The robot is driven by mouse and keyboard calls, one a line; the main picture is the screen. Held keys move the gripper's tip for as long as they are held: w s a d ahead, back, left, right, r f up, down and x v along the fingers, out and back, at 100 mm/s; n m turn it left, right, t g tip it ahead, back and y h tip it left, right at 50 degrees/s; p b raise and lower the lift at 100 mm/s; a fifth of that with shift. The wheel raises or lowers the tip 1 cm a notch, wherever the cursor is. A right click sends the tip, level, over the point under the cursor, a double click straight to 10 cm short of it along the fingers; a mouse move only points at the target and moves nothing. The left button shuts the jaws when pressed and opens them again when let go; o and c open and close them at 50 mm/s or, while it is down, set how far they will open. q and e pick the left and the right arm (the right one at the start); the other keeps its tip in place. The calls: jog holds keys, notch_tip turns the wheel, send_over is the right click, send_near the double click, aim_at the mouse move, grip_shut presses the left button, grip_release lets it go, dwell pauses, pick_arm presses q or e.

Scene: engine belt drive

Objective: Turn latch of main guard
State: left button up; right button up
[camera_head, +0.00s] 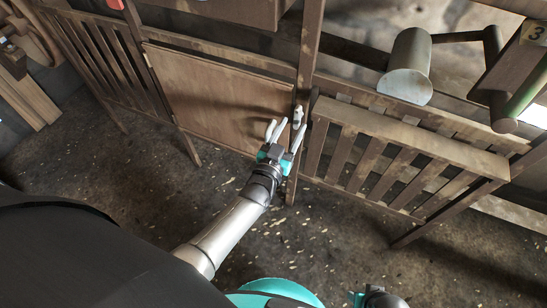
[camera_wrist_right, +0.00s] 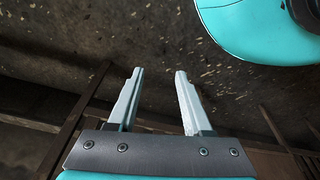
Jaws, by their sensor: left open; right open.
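The main guard (camera_head: 215,98) is a brown wooden panel in a slatted frame, left of centre in the head view. A small pale latch (camera_head: 297,116) sits on the dark post at the panel's right edge. My left gripper (camera_head: 286,126) is open, its two pale fingers pointing up toward the latch. The fingertips are just below and beside the latch; I cannot tell whether they touch it. In the right wrist view my right gripper (camera_wrist_right: 159,72) is open, with nothing between its fingers.
A slatted wooden guard (camera_head: 400,150) stands right of the post. A grey-green cylinder (camera_head: 407,68) and a beam marked 3 (camera_head: 515,75) are at upper right. The speckled dark floor (camera_head: 330,225) in front is clear apart from my body and arms.

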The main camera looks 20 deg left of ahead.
pick_arm(q)
jog(key=s+p, duration=0.3)
jog(key=s, duration=1)
jog(key=shift+a, duration=0.2)
pick_arm(e)
jog(key=s+d+f, duration=0.4)
jog(key=f, duration=0.1)
jog(key=shift+s+f, duration=0.2)
jog(key=shift+s, duration=0.2)
pick_arm(q)
jog(key=shift+s, duration=0.1)
